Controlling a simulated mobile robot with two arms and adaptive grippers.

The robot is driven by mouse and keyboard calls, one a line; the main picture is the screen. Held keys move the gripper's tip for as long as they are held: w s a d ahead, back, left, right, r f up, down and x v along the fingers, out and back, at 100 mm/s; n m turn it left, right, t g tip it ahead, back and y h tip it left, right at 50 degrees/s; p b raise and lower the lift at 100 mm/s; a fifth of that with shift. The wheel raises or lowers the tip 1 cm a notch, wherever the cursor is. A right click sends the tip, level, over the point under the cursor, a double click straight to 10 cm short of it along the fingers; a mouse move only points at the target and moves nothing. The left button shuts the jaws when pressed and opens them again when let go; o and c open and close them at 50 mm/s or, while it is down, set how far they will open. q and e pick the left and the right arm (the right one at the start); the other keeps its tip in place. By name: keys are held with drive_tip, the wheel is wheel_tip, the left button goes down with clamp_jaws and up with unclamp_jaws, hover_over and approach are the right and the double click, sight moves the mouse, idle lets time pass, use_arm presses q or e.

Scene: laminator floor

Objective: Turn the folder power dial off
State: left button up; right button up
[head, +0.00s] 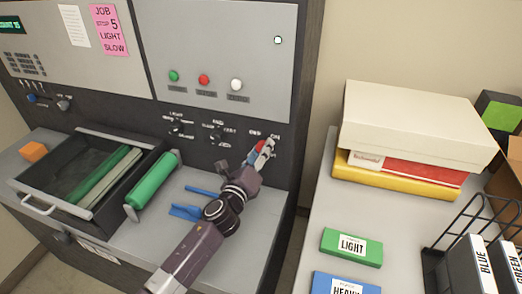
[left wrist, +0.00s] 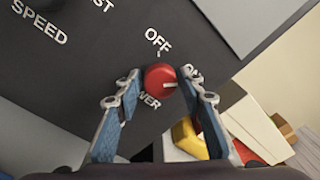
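The red power dial (left wrist: 160,80) is on the dark front panel, with the printed words OFF above it, ON to its right and POWER below, partly covered. Its pale pointer mark points right, toward ON. In the head view the dial (head: 261,146) is mostly hidden by my left gripper (head: 264,152). In the left wrist view my left gripper (left wrist: 168,100) has its two blue-padded fingers spread on either side of the dial. The right fingertip is close to the dial; I cannot tell whether it touches. My right gripper is not in view.
Other dials (head: 175,128) sit left on the panel, below green, red and white buttons (head: 204,79). On the side table are a cream box (head: 415,120), a green LIGHT box (head: 352,248) and a wire rack (head: 470,215).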

use_arm(q)
drive_tip(key=c, duration=0.7)
drive_tip(key=shift+c, duration=0.2)
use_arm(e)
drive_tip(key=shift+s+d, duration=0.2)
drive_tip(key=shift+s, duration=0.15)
use_arm(q)
drive_tip(key=shift+f+n, duration=0.1)
drive_tip(key=shift+n, duration=0.2)
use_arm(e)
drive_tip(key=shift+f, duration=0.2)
use_arm(q)
drive_tip(key=shift+f+n+t+y+b, duration=0.15)
drive_tip(key=shift+n+b, duration=0.9)
drive_tip(key=shift+n, duration=3.4)
drive_tip(key=shift+n+t+y+b, duration=0.2)
drive_tip(key=shift+n+b, duration=0.8)
drive_tip(key=shift+n, duration=3.45)
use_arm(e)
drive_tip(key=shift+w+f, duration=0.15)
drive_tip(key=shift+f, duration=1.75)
